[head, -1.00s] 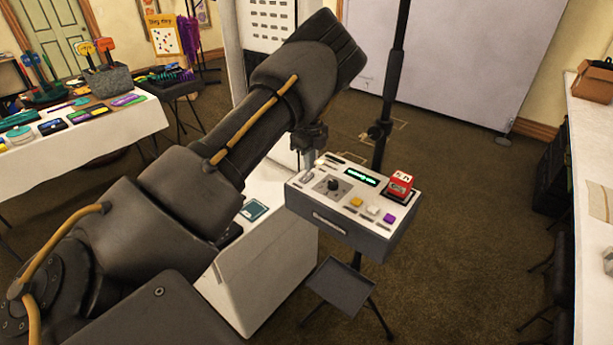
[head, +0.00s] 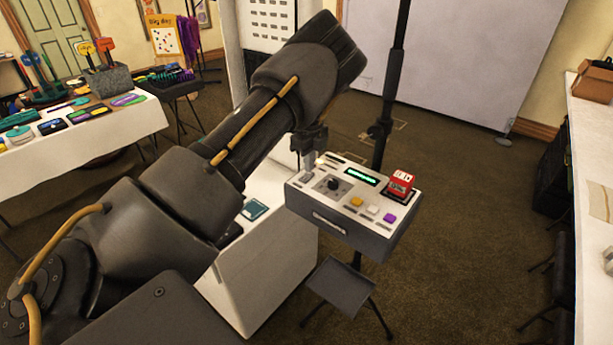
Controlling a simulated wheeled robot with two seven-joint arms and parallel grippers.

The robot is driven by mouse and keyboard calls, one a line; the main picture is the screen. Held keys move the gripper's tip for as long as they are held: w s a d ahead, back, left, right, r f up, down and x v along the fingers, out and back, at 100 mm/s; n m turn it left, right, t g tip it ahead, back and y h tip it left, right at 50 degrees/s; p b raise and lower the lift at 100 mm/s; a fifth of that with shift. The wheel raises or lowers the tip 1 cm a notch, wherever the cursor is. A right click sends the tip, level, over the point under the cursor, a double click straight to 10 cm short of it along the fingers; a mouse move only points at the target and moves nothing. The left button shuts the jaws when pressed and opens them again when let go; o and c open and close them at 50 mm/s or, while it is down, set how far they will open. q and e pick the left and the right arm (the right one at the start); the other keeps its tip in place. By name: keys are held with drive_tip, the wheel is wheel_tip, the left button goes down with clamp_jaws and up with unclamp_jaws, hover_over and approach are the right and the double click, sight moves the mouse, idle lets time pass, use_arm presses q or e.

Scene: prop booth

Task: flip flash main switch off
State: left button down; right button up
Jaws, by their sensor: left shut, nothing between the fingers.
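The flash control box (head: 345,238) is a white-topped, dark grey console in the middle of the head view. A large red switch (head: 400,185) with white marks stands at the right of its top; I cannot read its position for certain. The top also has a black knob (head: 333,185), a lit green display (head: 362,177), and yellow, white and purple buttons. My left gripper (head: 308,168) is shut and empty, pointing down at the box's back left corner, apart from the red switch. I cannot tell whether its tips touch the box. My right gripper is not in view.
A black vertical pole (head: 382,132) rises behind the box. A small dark tray (head: 342,286) stands in front and below. A white cabinet (head: 265,275) is at left under my arm. A prop table (head: 110,130) is far left, a white counter (head: 595,150) at right.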

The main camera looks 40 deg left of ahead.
sight(309, 174)
use_arm(q)
drive_tip(key=shift+f, duration=0.65)
drive_tip(key=shift+r, duration=0.1)
wheel_tip(309, 174, up, 7)
drive_tip(key=p, duration=0.5)
idle(0.4)
idle(0.4)
